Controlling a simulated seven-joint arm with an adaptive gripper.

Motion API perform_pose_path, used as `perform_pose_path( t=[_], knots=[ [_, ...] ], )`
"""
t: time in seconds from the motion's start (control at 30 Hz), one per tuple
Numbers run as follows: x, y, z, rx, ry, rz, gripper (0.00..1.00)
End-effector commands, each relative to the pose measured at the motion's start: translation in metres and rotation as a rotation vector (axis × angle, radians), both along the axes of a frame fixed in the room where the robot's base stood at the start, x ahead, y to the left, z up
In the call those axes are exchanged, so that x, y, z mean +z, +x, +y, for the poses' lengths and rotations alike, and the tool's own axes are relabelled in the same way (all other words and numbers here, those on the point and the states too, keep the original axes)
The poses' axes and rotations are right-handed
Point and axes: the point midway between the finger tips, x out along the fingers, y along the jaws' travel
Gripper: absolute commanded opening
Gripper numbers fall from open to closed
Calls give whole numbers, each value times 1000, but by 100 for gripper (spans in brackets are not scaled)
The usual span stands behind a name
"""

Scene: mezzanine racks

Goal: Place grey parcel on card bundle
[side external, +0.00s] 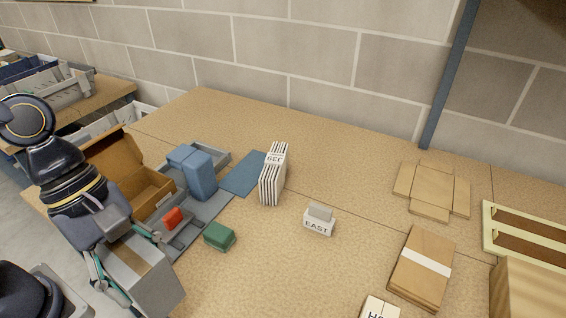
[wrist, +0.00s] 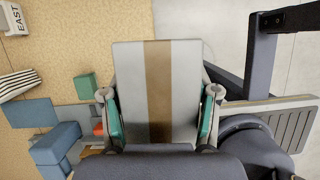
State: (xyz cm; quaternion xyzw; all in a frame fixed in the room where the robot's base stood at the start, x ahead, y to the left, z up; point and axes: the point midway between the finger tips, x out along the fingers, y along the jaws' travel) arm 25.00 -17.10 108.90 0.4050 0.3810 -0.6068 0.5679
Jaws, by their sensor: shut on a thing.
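The grey parcel (side external: 148,283) is a box with a brown tape strip, at the lower left of the side external view. My gripper (side external: 126,257) is shut on it, with a teal-padded finger on each side. In the wrist view the parcel (wrist: 187,85) fills the middle between the fingers (wrist: 160,112). Whether its underside touches anything is hidden. The card bundle (side external: 413,281), a stack of brown card with a white band, lies flat on the table at the right, well apart from my gripper. It is not in the wrist view.
Near my gripper are a green block (side external: 219,236), a red block (side external: 173,217), blue boxes (side external: 200,174) and an open carton (side external: 140,190). A striped stack (side external: 273,175) and the EAST block (side external: 319,225) stand mid-table. Flat card (side external: 432,190) lies behind the bundle. A blue post (side external: 448,80) rises at the back.

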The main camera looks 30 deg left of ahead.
Motion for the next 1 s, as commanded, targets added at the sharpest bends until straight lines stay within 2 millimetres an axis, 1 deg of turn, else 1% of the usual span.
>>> perform_pose_path(
  t=[0.17,0.2,0.27,0.3,0.37,0.4,0.43,0.47,0.5,0.57,0.6,0.7,0.8,0.9,1.0],
  knots=[
    [34,52,-21,213,-4,-7,14],
    [42,66,-29,265,-4,-7,14],
    [54,90,-43,338,-3,-8,14],
    [62,105,-54,383,-2,-7,14],
    [71,129,-73,448,1,-6,14],
    [75,143,-88,486,1,-7,14],
    [78,154,-99,511,3,-7,14],
    [79,163,-111,534,4,-6,14],
    [80,175,-127,560,6,-6,14],
    [79,189,-152,582,5,-7,14],
    [77,195,-168,587,6,-7,14],
    [65,201,-205,564,6,-4,14],
    [49,195,-232,513,4,-4,14],
    [35,185,-243,482,3,-4,14],
    [27,180,-250,466,0,-5,14]
  ],
)
